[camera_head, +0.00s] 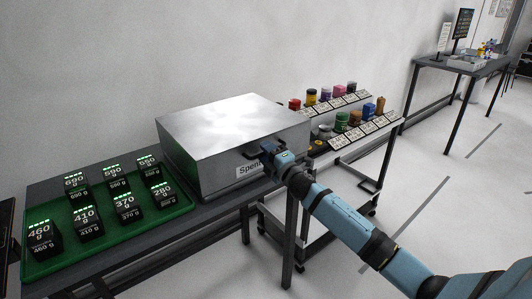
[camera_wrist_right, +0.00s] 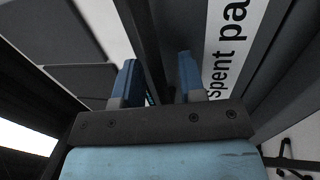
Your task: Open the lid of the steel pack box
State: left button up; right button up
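The steel pack box (camera_head: 225,130) is a grey metal box on the dark table, and its lid looks closed. A dark handle sits on its front near the right end, above a white label (camera_head: 248,169) that starts "Spen". My right gripper (camera_head: 272,152) is at this handle. In the right wrist view its two blue fingertips (camera_wrist_right: 157,78) stand apart, with a dark bar (camera_wrist_right: 146,40) running between them. I cannot tell whether they press on it. The white label (camera_wrist_right: 222,60) shows beside them. My left gripper is not in view.
A green tray (camera_head: 125,237) with several black weight blocks is left of the box. A rack (camera_head: 345,143) with several coloured items and labelled cards stands to the right. Another table (camera_head: 459,66) is at the back right. The wall is close behind the box.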

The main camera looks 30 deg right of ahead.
jog(key=shift+w, duration=0.15)
grip_shut()
